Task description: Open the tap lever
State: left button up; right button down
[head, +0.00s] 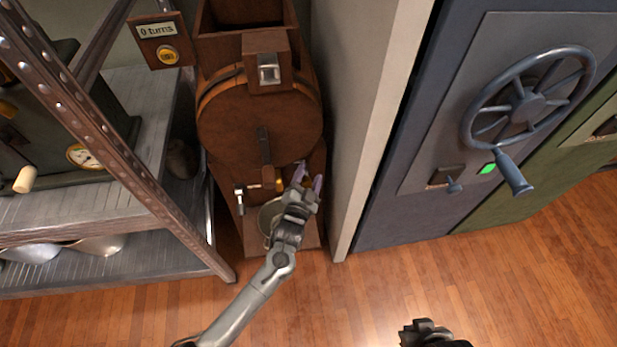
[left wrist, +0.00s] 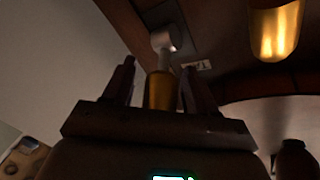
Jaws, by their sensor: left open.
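The wooden machine (head: 260,115) stands in a narrow bay, with a brass tap fitting (head: 279,184) low on its front. My left gripper (head: 308,177) is open at the right of this fitting. In the left wrist view, a brass stem (left wrist: 160,90) with a pale metal top (left wrist: 165,41) appears between the open fingers of my left gripper (left wrist: 160,82). Whether the fingers touch it is unclear, and I cannot tell for sure that it is the tap lever. My right gripper (head: 425,331) shows only partly at the bottom edge, its jaws unclear.
A metal shelf rack (head: 110,215) stands left of the machine. A pale wall panel (head: 360,100) stands close on the right, then a blue safe door (head: 450,110) with a spoked wheel (head: 527,102). A sign (head: 160,38) reads "0 turns". The wooden floor (head: 480,270) is clear.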

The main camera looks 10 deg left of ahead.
pick_arm(q)
grip_shut()
dwell(0.3)
jog(key=shift+s+f+t+b, duration=0.1)
jog(key=shift+f+t+b, duration=0.2)
jog(key=shift+b, duration=0.3)
jog(key=m+t+b, duration=0.1)
jog(key=b, duration=0.2)
jog(key=f+m+t+h+b, duration=0.1)
jog(key=b, duration=0.2)
jog(key=f+m+t+h+b, duration=0.1)
jog(key=t+b, duration=0.1)
jog(key=b, duration=0.1)
jog(key=shift+s, duration=0.35)
jog(key=shift+m+t+h+b, duration=0.6)
jog(key=shift+b, duration=0.6)
grip_release()
jog(key=shift+r, duration=0.1)
